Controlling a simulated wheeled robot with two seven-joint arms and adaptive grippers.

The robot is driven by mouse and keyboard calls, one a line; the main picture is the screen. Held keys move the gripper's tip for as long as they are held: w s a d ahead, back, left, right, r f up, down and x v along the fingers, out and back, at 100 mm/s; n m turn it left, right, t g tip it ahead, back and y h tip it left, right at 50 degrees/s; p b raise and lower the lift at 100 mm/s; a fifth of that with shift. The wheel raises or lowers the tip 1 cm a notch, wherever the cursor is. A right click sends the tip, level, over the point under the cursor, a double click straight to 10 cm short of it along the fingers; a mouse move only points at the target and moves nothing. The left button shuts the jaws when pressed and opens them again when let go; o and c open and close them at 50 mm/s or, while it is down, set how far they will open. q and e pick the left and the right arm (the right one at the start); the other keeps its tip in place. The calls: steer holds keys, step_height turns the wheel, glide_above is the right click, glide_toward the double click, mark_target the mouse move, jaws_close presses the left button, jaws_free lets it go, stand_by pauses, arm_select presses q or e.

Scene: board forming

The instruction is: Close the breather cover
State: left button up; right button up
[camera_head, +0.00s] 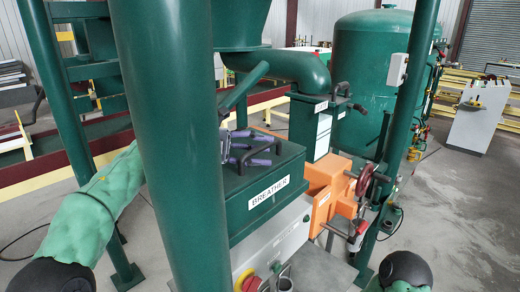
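The breather is a dark green box (268,222) with a white "BREATHER" label, in the middle of the head view. A black bent handle (272,143) stands on its top. A dark green bar-like piece (245,86) slants up to the right above the box; I cannot tell if it is the cover seen edge-on. My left gripper (248,148), with purple-grey fingers, is over the box top beside the handle. Its fingers look spread, and contact with the handle is unclear. A thick green post hides its wrist. My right gripper is not visible; only part of that arm shows at the bottom right.
The green post (170,130) stands in front, left of the box. An orange unit (322,185) with a red handwheel (366,180) is to the right. A green pipe (290,66) and large tank (365,85) stand behind.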

arm_select(q)
steer(key=a, duration=0.4)
steer(key=a+r, duration=0.1)
steer(key=a, duration=0.7)
steer(key=shift+r, duration=0.25)
